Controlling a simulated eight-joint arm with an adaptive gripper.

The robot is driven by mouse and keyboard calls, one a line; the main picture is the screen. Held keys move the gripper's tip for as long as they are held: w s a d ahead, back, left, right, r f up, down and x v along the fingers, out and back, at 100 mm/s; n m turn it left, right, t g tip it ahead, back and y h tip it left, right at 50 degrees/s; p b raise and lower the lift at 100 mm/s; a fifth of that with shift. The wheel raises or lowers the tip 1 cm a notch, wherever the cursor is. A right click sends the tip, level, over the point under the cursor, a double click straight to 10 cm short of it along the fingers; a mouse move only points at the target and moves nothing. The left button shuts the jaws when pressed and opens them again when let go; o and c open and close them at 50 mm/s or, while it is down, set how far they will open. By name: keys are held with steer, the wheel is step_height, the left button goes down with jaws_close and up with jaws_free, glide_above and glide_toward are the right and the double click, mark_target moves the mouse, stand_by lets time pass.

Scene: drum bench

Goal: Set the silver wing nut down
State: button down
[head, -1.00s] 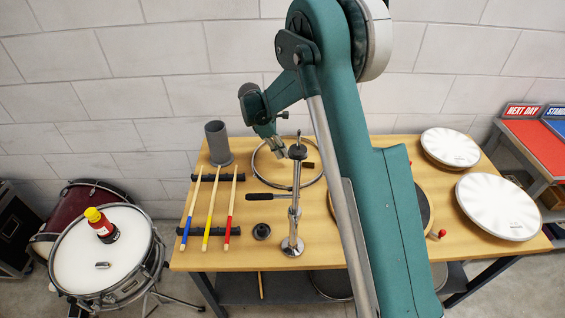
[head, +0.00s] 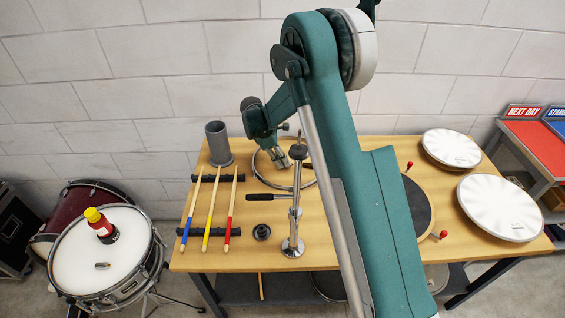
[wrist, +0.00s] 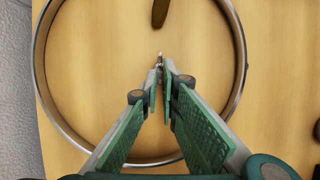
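My gripper (wrist: 160,72) points down at the table inside the metal hoop (wrist: 237,40). Its fingers are closed to a narrow gap at the tips. A small silver piece, the silver wing nut (wrist: 159,58), shows at the fingertips and is mostly hidden between them. In the head view my gripper (head: 283,161) is over the hoop (head: 258,173), behind the upright chrome stand (head: 294,215). The wing nut cannot be made out there. Whether it touches the wood is unclear.
Bare tabletop (head: 262,212) lies around the hoop. A dark-handled tool (head: 262,197) lies in front, with a dark round part (head: 262,232) nearby. Drumsticks (head: 211,210) rest at left near a grey cup (head: 218,145). White drumheads (head: 498,207) lie at right.

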steer(key=shift+f, duration=0.2)
steer(key=c, duration=2.6)
jaws_free()
steer(key=shift+r, duration=0.1)
steer(key=p+v, duration=0.1)
steer(key=v, duration=1.1)
steer(key=shift+r, duration=0.15)
